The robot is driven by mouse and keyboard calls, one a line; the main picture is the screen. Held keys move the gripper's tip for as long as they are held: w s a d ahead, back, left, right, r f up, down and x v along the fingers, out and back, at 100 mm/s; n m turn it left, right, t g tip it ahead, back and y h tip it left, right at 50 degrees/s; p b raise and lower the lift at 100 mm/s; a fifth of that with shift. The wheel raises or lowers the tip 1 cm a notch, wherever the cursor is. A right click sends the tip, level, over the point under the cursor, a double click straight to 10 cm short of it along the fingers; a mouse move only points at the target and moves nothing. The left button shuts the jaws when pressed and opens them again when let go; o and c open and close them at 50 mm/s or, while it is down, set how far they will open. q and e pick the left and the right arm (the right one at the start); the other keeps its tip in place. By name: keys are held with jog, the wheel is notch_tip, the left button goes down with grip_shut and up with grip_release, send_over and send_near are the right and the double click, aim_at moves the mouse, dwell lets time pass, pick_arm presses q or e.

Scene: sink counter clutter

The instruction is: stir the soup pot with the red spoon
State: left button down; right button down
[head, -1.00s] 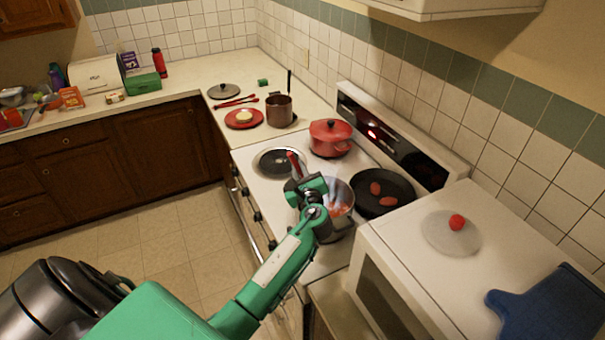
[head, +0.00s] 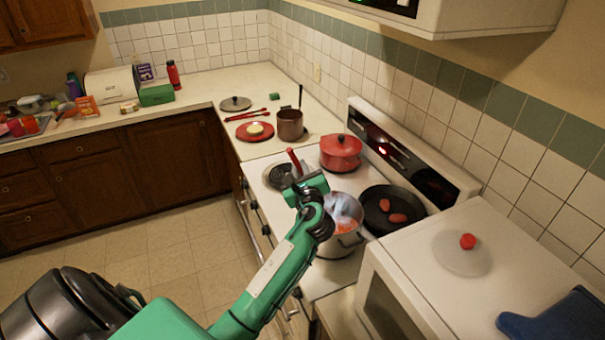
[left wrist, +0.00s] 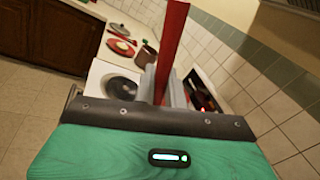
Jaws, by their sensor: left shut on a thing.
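The red spoon's handle (head: 294,160) sticks up at a tilt beside my left gripper (head: 320,189) in the head view. The left wrist view shows the red spoon (left wrist: 172,45) rising between the pale fingers of my left gripper (left wrist: 163,88), which are shut on it. The steel soup pot (head: 347,243) stands on the front of the stove, with orange-red soup inside. My gripper is above the pot's left side and partly covers it. The spoon's lower end is hidden, so I cannot tell whether it touches the soup. My right gripper is out of view.
A red lidded pot (head: 341,150) stands behind the soup pot. A dark frying pan (head: 372,220) with reddish pieces is at its right. A white box-shaped appliance (head: 440,310) is close at the front right. A brown saucepan (head: 290,125) stands on the counter beyond the stove.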

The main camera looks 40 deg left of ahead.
pick_arm(q)
jog(key=shift+r, duration=0.1)
dwell(0.5)
jog(key=shift+r, duration=2.45)
